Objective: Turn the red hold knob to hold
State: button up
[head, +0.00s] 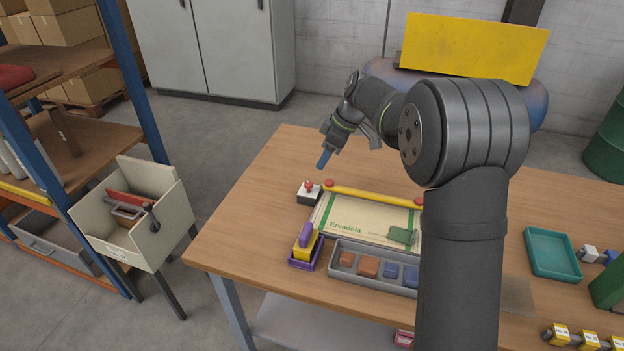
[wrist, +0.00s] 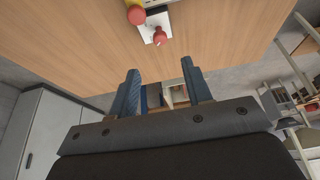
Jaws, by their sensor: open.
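The red hold knob (head: 308,186) sits on a small box with a pale top and dark sides, near the left edge of the wooden table. In the wrist view the red knob (wrist: 159,36) stands on a white plate, ahead of the fingertips. My gripper (head: 325,159) is above the table, up and to the right of the knob in the head view. In the wrist view my gripper (wrist: 160,68) has its two blue fingers apart with nothing between them. It is not touching the knob. The setting of the knob cannot be read.
A yellow bar (head: 373,195) with red ends lies beside the knob box, along the top of an Ervadela sack (head: 352,218). A purple-handled yellow tool (head: 306,239) and a grey compartment tray (head: 340,271) are nearer. The table (head: 262,190) is bare left of the knob.

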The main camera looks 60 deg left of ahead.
aim_at(310, 183)
jog(key=x, duration=1)
jog(key=shift+f, duration=0.2)
grip_shut()
